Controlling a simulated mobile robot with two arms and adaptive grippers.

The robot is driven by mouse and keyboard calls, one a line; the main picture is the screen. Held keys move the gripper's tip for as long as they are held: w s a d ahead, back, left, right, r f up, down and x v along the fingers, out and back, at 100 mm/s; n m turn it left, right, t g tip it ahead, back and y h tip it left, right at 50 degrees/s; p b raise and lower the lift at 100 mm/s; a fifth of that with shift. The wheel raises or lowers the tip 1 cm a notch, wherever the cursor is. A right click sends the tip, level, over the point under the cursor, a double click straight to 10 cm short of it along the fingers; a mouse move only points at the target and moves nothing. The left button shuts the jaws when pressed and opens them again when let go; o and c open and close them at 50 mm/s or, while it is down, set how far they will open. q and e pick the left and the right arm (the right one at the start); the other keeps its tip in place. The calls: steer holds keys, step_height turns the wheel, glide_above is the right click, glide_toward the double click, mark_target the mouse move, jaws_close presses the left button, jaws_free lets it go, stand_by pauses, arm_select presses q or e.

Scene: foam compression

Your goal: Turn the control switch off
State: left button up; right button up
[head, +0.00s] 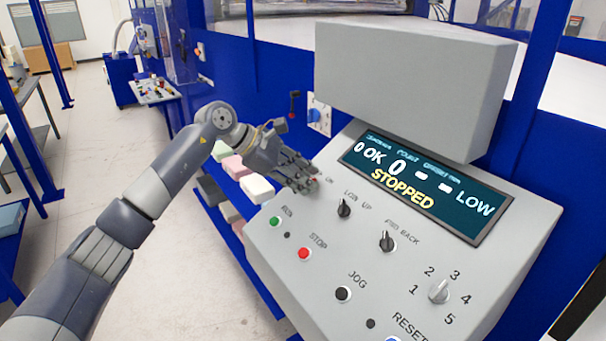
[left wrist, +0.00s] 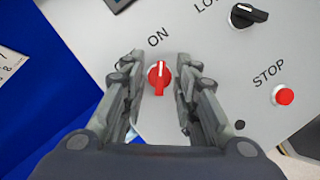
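The control switch is a red rotary knob (left wrist: 159,76) with a pale pointer line, on the sloped grey control panel (head: 270,248). In the left wrist view, "ON" is printed beside it and another label is mostly hidden by a finger. My left gripper (head: 312,184) is at the panel's upper left, over the knob. In the left wrist view my left gripper (left wrist: 160,82) is open, with one finger on each side of the knob and a gap to each. In the head view the gripper hides most of the knob. My right gripper is not in view.
The panel also carries a black LOW/UP knob (head: 344,208), a FWD/BACK knob (head: 387,241), a green RUN button (head: 275,221), a red STOP button (head: 303,253) and a numbered dial (head: 438,291). The display (head: 425,186) reads "STOPPED". Foam blocks (head: 257,188) lie left of the panel.

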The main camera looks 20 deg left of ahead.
arm_select(q)
jaws_close()
